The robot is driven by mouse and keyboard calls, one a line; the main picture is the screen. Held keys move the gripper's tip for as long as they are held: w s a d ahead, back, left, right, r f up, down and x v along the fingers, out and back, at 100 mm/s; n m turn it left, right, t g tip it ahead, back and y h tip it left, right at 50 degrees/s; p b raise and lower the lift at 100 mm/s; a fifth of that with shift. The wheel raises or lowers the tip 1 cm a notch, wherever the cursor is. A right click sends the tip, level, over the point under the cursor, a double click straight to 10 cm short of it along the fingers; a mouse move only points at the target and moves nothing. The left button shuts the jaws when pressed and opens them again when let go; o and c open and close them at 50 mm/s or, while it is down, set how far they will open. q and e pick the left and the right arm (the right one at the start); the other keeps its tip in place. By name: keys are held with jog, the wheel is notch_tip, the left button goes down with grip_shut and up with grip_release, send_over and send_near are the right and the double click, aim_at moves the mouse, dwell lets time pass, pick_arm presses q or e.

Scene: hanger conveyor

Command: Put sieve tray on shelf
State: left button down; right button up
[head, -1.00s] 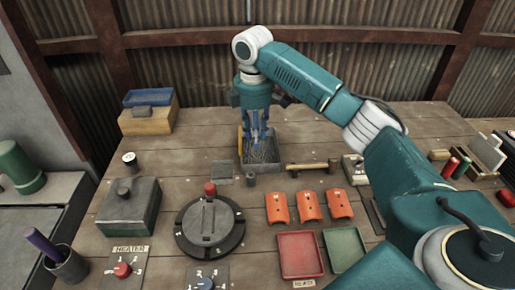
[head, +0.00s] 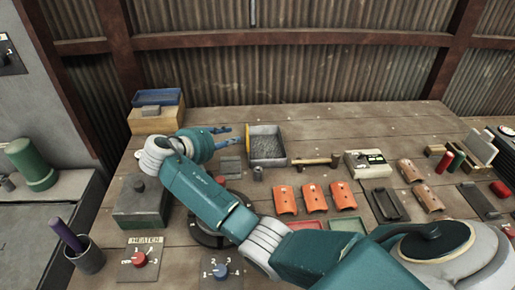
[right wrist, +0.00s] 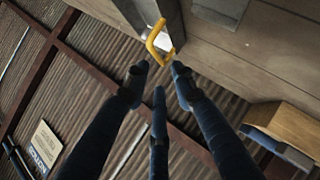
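The sieve tray (head: 284,160) is a grey rectangular tray of dark granules on the wooden table, with a yellow handle (head: 247,141) on its left side. My right gripper (head: 236,137) lies sideways just left of the handle, fingers pointing at it. In the right wrist view the blue fingers (right wrist: 158,72) are spread with nothing between them. The yellow handle (right wrist: 156,42) is just beyond their tips, apparently apart from them. No shelf is clearly identifiable; a wooden block (head: 152,123) with a blue tray (head: 158,97) stands at back left. My left gripper is not in view.
A grey flat plate (head: 230,165) and a small dark cylinder (head: 258,173) lie near the tray. A hammer (head: 316,162) is to its right, with orange curved pieces (head: 314,197) in front. The table behind the tray is clear.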

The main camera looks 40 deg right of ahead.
aim_at(248, 133)
jog(key=shift+m+h, duration=0.3)
jog(key=shift+h, duration=0.1)
jog(key=p+x, duration=0.1)
jog(key=x, duration=0.6)
jog(key=p+x, duration=0.1)
jog(key=x, duration=0.2)
jog(key=shift+s+d+f+p, duration=0.15)
jog(key=shift+s+d+p, duration=0.15)
jog(key=shift+d, duration=0.2)
jog(key=shift+a, duration=0.1)
grip_shut()
